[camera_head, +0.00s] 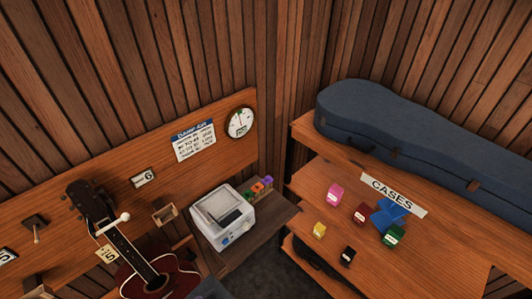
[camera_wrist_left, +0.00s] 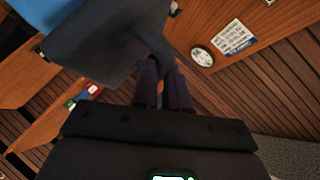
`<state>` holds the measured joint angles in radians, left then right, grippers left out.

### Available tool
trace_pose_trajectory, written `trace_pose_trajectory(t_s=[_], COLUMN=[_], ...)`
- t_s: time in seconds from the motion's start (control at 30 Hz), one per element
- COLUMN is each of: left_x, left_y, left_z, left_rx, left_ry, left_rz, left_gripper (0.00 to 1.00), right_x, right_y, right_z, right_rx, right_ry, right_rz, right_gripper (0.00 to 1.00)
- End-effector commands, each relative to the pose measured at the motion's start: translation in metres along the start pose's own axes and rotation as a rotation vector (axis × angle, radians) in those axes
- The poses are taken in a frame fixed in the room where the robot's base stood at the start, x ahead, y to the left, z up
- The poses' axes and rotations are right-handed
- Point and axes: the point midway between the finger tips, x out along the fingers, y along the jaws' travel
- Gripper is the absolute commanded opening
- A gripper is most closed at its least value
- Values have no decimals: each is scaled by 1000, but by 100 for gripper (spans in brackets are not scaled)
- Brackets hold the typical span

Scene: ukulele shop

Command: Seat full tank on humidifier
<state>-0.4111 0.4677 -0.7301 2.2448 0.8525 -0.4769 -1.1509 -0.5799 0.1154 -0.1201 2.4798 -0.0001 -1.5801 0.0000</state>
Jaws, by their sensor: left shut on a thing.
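The humidifier (camera_head: 222,217) is a white boxy unit with a dark recess in its top and a small blue mark on its front. It stands on a small wooden shelf in the head view. In the left wrist view my left gripper (camera_wrist_left: 164,92) is shut on the dark curved handle (camera_wrist_left: 150,48) of the tank. The tank (camera_wrist_left: 95,48) shows as a dark grey block with a bright blue part at the upper left. Its far side and water level are hidden. My left gripper cannot be made out in the head view. My right gripper is in neither view.
A red-brown ukulele (camera_head: 150,275) hangs left of the humidifier. Small coloured bottles (camera_head: 262,187) stand behind it on the right. A case shelf (camera_head: 420,245) with coloured blocks and a large blue case (camera_head: 400,130) is at right. A round gauge (camera_head: 240,122) hangs above.

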Motion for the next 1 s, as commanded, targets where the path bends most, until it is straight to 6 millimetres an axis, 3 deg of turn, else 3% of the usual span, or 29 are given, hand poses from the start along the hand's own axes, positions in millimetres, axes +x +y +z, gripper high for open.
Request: trace_pose_trajectory(t_s=[0.6,1.0], left_x=[-52,-57], left_y=[14,14], left_z=[-19,-20], left_rx=[-5,-3], left_ry=[3,3], left_rz=[-5,-7], left_gripper=[0,0], right_x=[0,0], right_y=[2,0], right_z=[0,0], right_rx=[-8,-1], right_ry=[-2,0], right_rz=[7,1], right_gripper=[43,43])
